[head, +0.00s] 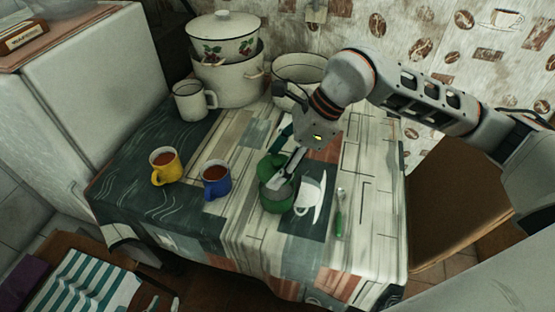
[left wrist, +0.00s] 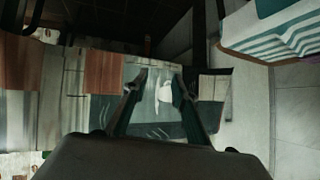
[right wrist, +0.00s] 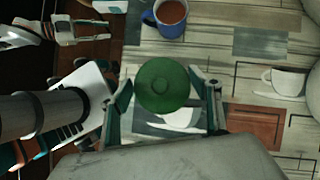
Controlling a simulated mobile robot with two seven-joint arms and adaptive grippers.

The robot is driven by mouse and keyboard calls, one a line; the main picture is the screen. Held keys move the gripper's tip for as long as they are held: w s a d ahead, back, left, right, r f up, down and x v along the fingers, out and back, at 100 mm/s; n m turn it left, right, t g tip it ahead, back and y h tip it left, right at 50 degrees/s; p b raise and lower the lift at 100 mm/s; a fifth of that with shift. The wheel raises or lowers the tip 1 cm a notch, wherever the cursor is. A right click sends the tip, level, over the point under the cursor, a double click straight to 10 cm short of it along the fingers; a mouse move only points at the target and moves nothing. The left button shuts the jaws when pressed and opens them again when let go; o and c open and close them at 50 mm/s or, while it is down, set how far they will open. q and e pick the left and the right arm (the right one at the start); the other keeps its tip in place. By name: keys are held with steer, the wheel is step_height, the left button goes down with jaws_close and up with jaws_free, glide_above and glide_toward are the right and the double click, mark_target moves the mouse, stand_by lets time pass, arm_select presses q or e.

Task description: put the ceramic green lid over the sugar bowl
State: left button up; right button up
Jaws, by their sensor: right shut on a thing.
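The ceramic green lid (head: 268,165) is in my right gripper (head: 283,173), over the table. In the right wrist view the round lid (right wrist: 164,84), knob facing the camera, sits between the two fingers (right wrist: 166,95). The green sugar bowl (head: 276,198) stands on the table, just below and nearer than the lid in the head view. I cannot tell whether lid and bowl touch. The bowl is not clearly visible in the right wrist view, where the lid blocks part of the table. My left gripper (left wrist: 160,80) is open and empty in the left wrist view.
A blue mug (head: 216,178) and a yellow mug (head: 165,166) stand left of the bowl. A white mug (head: 190,101) and stacked pots (head: 225,75) are behind. A green-handled utensil (head: 340,215) lies to the right. The table's front (head: 245,240) is clear.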

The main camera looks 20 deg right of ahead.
steer(key=shift+f+b, duration=0.4)
steer(key=shift+f, duration=0.4)
steer(key=shift+f+b, duration=0.65)
steer(key=shift+f, duration=1.45)
steer(key=o, duration=1.7)
steer(key=shift+c, duration=0.2)
